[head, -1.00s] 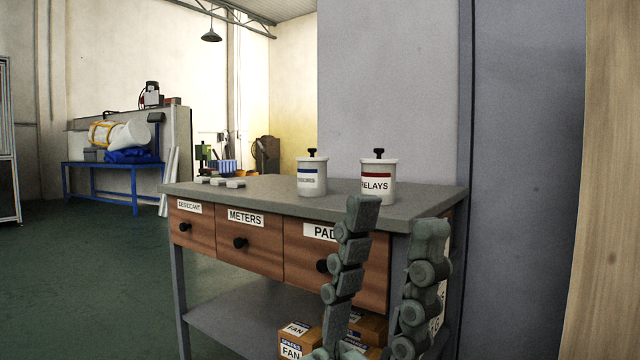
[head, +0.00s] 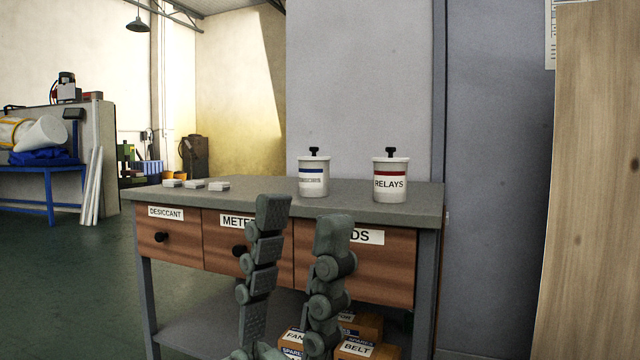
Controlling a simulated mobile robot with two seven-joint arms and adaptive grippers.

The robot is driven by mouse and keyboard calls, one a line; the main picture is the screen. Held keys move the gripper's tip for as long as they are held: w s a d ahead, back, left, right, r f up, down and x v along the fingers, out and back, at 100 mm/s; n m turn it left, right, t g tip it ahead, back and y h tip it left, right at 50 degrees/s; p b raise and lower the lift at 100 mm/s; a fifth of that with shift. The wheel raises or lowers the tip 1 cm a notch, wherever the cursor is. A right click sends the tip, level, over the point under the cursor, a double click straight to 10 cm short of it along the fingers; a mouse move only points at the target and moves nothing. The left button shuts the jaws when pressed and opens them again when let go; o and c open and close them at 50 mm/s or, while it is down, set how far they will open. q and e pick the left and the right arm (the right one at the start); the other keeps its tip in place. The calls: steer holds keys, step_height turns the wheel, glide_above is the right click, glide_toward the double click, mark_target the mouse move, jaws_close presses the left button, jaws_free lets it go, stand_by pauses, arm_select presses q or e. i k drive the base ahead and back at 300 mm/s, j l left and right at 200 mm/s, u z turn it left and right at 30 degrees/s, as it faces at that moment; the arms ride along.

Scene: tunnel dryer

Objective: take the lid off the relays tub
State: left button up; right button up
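The relays tub (head: 390,190) is a white cylinder with a dark red band and a RELAYS label. It stands upright on the grey bench top (head: 250,199) near its right end. Its lid (head: 391,159) is on, with a black knob on top. My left gripper (head: 302,222) points up in front of the drawers, lower than the tub and left of it in the picture. Its two fingers are apart with nothing between them. My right gripper is not in view.
A similar white tub with a blue band (head: 313,180) stands left of the relays tub, also lidded. Several small pale blocks (head: 196,185) lie at the bench's left. A grey wall rises behind, and a wooden panel (head: 590,180) stands at the right. Labelled boxes (head: 357,348) sit below.

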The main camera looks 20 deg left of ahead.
mark_target(390, 151)
steer(key=k+j, duration=0.1)
steer(key=j, duration=0.35)
steer(key=k+j, duration=0.15)
steer(key=j, duration=0.3)
steer(key=k+j, duration=0.1)
steer(key=j, duration=0.35)
